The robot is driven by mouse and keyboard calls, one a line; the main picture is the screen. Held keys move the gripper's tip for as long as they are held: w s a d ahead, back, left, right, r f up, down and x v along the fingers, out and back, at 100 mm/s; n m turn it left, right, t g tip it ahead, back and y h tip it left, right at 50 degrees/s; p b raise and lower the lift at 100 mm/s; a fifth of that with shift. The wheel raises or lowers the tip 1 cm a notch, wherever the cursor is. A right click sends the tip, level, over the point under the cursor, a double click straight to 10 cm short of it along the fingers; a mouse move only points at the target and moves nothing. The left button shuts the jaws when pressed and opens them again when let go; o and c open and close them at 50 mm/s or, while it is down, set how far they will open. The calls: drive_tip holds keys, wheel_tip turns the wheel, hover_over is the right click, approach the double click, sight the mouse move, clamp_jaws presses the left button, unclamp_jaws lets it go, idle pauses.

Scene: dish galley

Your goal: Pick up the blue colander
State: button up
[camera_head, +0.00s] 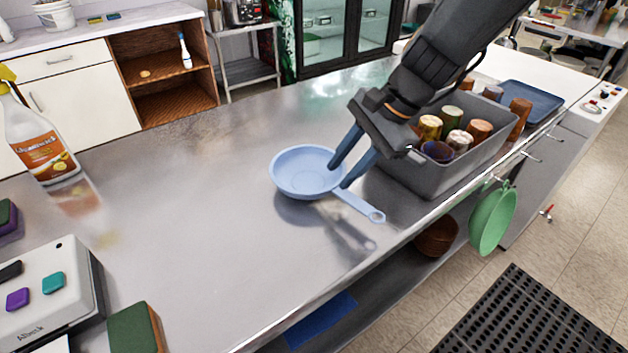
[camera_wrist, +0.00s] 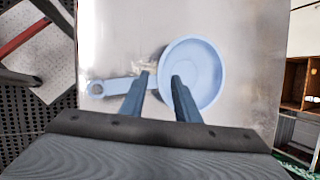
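The blue colander (camera_head: 301,172), a light blue pan-like bowl with a long handle, is upright at the middle of the steel counter. Its handle (camera_head: 362,206) points to the lower right and ends in a hole. A reflection shows below it; I cannot tell whether it is clear of the surface. My gripper (camera_head: 339,177) reaches down over the place where the handle meets the bowl. In the wrist view the fingertips (camera_wrist: 159,77) are apart, one over the bowl (camera_wrist: 203,70) just inside its rim, the other over the handle (camera_wrist: 112,86). I see no firm contact.
A grey bin (camera_head: 405,178) of several cups stands right of the colander, under my arm. A blue tray (camera_head: 530,102) lies beyond it. A green colander (camera_head: 493,220) hangs at the counter's edge. A spray bottle (camera_head: 42,145) and a white scale (camera_head: 55,295) stand left. The counter's middle is clear.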

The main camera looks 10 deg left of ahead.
sight(315, 198)
drive_tip(key=x, duration=0.3)
drive_tip(key=shift+s+a, duration=0.1)
drive_tip(key=shift+a, duration=0.25)
drive_tip(key=shift+p+x, duration=0.5)
drive_tip(key=shift+x, duration=1.7)
drive_tip(key=shift+a, duration=0.1)
clamp_jaws()
